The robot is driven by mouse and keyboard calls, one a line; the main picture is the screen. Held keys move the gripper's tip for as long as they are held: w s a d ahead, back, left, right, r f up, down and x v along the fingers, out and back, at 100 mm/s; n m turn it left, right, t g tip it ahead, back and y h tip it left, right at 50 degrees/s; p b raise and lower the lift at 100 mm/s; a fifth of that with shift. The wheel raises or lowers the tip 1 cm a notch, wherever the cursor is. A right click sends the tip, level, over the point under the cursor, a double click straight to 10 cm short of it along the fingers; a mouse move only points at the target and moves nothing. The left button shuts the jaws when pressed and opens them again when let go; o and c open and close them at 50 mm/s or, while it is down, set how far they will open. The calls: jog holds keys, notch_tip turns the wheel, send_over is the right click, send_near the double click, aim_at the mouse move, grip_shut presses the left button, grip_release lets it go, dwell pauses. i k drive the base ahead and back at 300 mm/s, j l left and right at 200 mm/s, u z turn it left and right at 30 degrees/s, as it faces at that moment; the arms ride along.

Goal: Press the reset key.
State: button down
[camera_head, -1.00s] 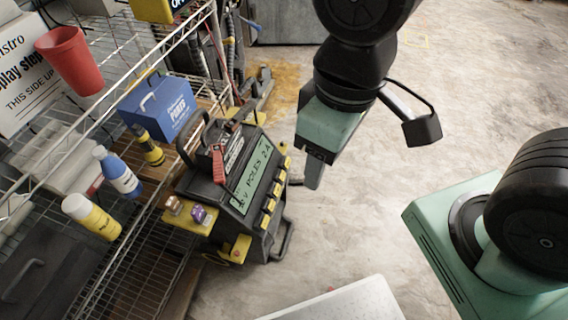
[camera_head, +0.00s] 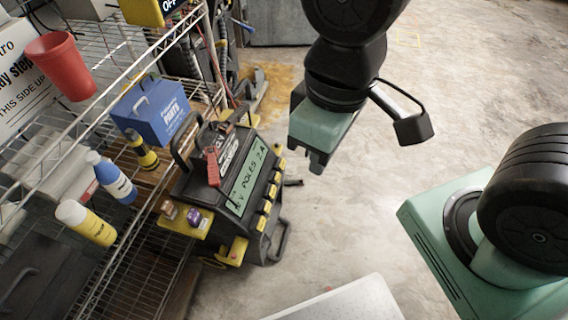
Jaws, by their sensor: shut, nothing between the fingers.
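A black and yellow charger-like machine (camera_head: 228,190) stands beside the wire shelf, its green display (camera_head: 248,182) tilted toward the floor's open side. A row of several yellow keys (camera_head: 266,207) runs along the display's right edge. Their labels are too small to read, so I cannot tell which is the reset key. My gripper (camera_head: 317,164) is at upper centre, fingers pointing down, shut and empty. It is to the right of the machine and its keys, apart from them in the picture.
The wire shelf (camera_head: 120,62) at left holds a red cup (camera_head: 62,66), a blue box (camera_head: 152,110) and bottles (camera_head: 112,178). A red clamp (camera_head: 212,167) lies on the machine's top. The concrete floor (camera_head: 370,210) right of the machine is clear.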

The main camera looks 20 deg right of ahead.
aim_at(282, 162)
jog(key=z, duration=1.6)
jog(key=j, duration=0.4)
jog(key=k+j, duration=0.15)
jog(key=j, duration=0.25)
